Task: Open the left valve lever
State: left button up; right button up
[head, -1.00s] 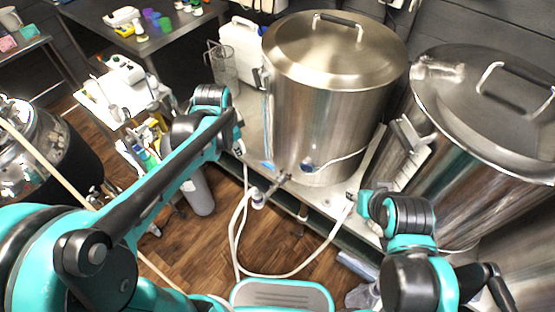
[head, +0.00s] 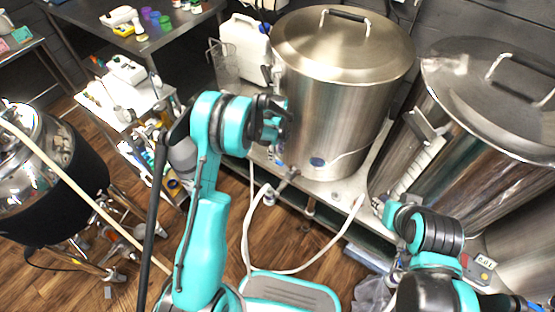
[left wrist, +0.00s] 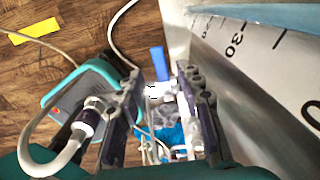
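The middle steel kettle (head: 330,115) has a valve (head: 286,177) low on its front left, with a white hose fitting. A blue lever (left wrist: 158,62) shows in the left wrist view, beside the kettle wall and beyond the fingertips. My left gripper (head: 281,120) is beside the kettle's left side, above the valve. In the left wrist view the left gripper (left wrist: 160,85) has its fingers apart, with nothing held between them. The lever is hard to make out in the head view. My right gripper is mostly hidden by its own wrist, near the right kettle (head: 440,150).
A white hose (head: 248,225) loops down over the wooden floor. The kettles stand on a steel bench (head: 345,195). A white jug (head: 245,42) stands behind left. A dark vessel (head: 70,180) and a cluttered small cart (head: 120,90) are at left.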

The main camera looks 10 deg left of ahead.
aim_at(277, 161)
pick_arm(q)
jog(key=shift+f+b, duration=0.5)
jog(key=shift+f, duration=1.35)
jog(key=shift+c, duration=0.3)
grip_shut()
